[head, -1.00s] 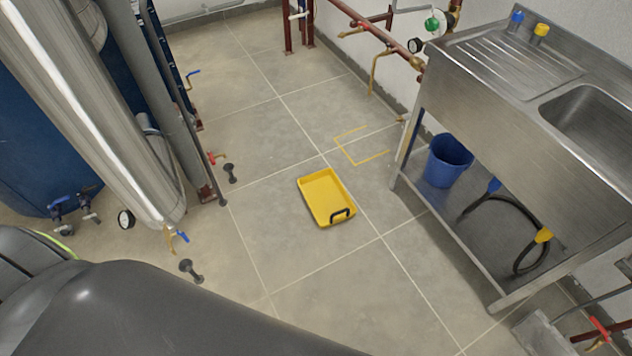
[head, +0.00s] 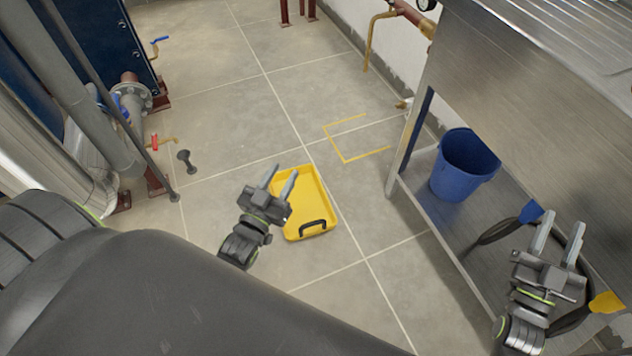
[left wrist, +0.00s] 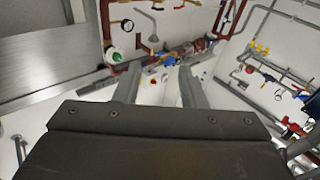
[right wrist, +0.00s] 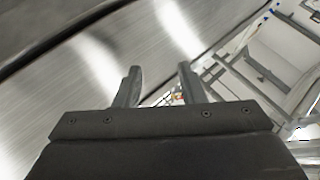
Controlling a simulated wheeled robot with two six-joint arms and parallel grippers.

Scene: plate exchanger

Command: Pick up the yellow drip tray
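The yellow drip tray (head: 316,215) lies flat on the tiled floor in the middle of the head view. A black handle (head: 313,227) shows at its near end. My left gripper (head: 281,180) is open and empty. In the head view it overlaps the tray's left edge, and it appears to be above the tray rather than touching it. My right gripper (head: 560,236) is open and empty at the lower right, in front of the sink bench. Neither wrist view shows the tray; the left one shows wall pipes and the right one shows a steel surface.
Yellow corner marks (head: 345,158) lie on clear floor behind the tray.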

